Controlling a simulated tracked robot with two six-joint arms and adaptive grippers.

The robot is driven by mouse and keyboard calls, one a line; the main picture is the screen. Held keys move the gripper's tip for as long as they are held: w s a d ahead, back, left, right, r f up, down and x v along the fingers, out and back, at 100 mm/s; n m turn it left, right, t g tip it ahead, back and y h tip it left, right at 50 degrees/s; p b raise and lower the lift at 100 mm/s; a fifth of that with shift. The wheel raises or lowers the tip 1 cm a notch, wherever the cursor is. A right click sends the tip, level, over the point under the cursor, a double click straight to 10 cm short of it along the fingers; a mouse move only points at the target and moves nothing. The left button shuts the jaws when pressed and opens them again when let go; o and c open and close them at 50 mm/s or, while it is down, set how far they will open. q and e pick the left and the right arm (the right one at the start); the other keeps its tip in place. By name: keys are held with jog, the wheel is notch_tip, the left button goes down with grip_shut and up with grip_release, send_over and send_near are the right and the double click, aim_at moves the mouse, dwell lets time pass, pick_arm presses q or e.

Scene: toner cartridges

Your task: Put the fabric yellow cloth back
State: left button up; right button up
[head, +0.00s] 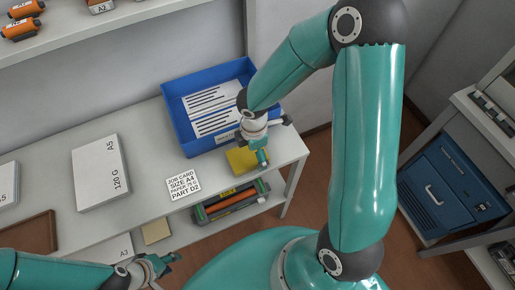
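The yellow cloth (238,161) lies folded flat on the white table near its front right corner, in front of the blue tray. My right gripper (274,141) is just above and beside the cloth. Its fingers are spread apart, one over the cloth's right edge, and part of the cloth is hidden beneath it. My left gripper (168,263) is low at the front left, away from the cloth. Its fingers are too small to read clearly.
The blue tray (176,128) holds printed sheets. A job card (183,185), an A5 paper pack (101,172) and a brown tray (29,241) lie on the table. A toner cartridge (226,205) sits on the lower shelf. A blue cabinet (440,190) stands right.

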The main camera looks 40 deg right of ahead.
notch_tip(320, 180, up, 12)
jog(key=shift+p, duration=0.4)
dwell(0.4)
jog(key=shift+r, duration=0.1)
dwell(0.3)
